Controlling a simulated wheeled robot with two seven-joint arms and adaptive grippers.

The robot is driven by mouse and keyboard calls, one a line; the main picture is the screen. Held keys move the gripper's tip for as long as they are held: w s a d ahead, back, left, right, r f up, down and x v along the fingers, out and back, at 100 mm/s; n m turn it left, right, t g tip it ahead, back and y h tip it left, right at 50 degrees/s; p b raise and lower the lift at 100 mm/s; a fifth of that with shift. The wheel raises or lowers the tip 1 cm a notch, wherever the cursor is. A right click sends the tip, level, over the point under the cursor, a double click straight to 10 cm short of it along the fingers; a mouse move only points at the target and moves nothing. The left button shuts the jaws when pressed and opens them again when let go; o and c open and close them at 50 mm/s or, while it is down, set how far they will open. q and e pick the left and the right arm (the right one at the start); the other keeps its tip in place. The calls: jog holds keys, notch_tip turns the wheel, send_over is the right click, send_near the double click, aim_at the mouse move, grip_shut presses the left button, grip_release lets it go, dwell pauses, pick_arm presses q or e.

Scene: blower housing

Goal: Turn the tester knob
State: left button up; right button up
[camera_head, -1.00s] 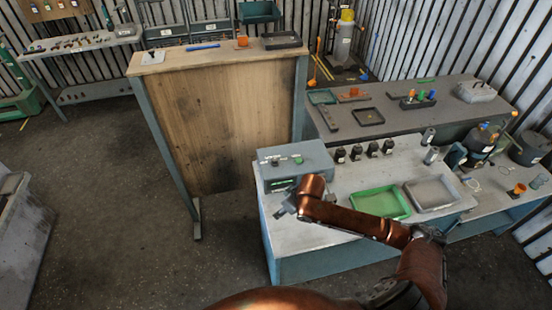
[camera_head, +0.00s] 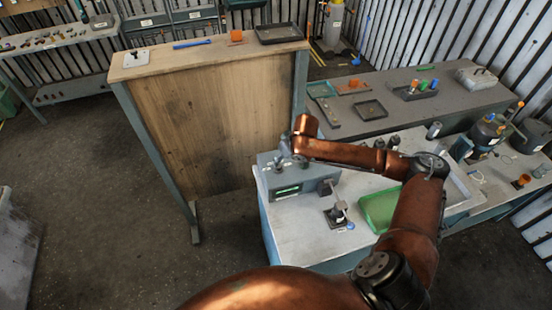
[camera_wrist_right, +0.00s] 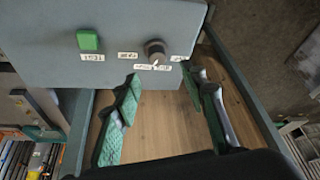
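The tester (camera_head: 290,184) is a grey-blue box with a lit green display at the left end of the near bench. In the right wrist view its panel (camera_wrist_right: 60,35) carries a green button (camera_wrist_right: 88,40) and the dark round tester knob (camera_wrist_right: 155,50), with small labels around them. My right gripper (camera_wrist_right: 160,74) is open, its green-padded fingertips apart and empty. In that view the knob lies just beyond the fingertips, between their lines; no contact shows. In the head view my right arm reaches over the tester and partly hides its top. My left gripper is not in view.
A black fixture (camera_head: 335,215) stands right of the tester on the bench (camera_head: 300,235). A green tray (camera_head: 378,210) is partly behind my arm. A tall wooden panel (camera_head: 200,130) stands behind the tester. Free bench top shows in front of the tester.

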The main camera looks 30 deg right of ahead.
aim_at(279, 167)
jog(key=x, duration=0.5)
jog(key=shift+s+d+f+p, duration=0.15)
jog(key=shift+d+f+p, duration=0.05)
jog(key=shift+f+p, duration=0.15)
jog(key=shift+x, duration=0.8)
jog(key=c, duration=0.7)
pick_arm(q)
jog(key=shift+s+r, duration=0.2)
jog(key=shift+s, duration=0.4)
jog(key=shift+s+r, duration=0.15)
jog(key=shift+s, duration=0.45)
pick_arm(e)
grip_shut()
